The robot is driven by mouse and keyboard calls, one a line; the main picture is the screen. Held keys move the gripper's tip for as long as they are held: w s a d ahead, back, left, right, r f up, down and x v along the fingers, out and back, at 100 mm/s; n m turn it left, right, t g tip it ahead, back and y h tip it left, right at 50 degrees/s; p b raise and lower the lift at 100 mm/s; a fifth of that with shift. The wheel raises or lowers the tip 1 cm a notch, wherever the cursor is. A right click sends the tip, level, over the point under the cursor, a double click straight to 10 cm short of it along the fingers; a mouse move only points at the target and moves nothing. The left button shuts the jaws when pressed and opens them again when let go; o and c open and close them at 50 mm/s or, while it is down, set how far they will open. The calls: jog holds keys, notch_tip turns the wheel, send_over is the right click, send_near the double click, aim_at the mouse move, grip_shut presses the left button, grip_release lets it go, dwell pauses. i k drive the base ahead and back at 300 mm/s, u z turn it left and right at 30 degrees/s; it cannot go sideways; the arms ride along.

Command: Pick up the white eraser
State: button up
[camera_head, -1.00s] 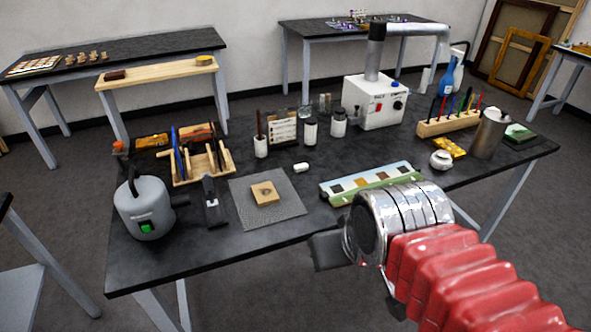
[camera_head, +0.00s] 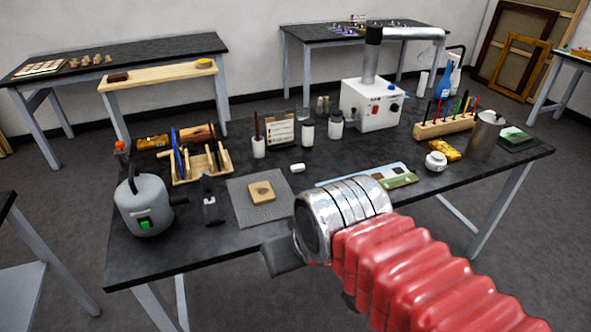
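The white eraser (camera_head: 297,168) is a small white block lying on the dark workbench (camera_head: 230,243), behind and right of the grey mat (camera_head: 243,212). It is apart from the things around it. My gripper (camera_head: 281,258) shows as a dark shape at the bench's front edge, nearer to the camera than the eraser and a little left of it in the picture. My silver wrist and red arm hide most of it, and its fingertips are not clear.
A wooden block (camera_head: 262,191) lies on the mat. A colour-swatch strip (camera_head: 398,179) lies right of the eraser, partly behind my wrist. Jars (camera_head: 308,133) and a white fume unit (camera_head: 371,103) stand behind. A wooden rack (camera_head: 201,164) and grey canister (camera_head: 144,207) stand left.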

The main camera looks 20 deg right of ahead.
aim_at(296, 169)
jog(key=u, duration=0.05)
jog(key=i, duration=1)
jog(key=z, duration=0.05)
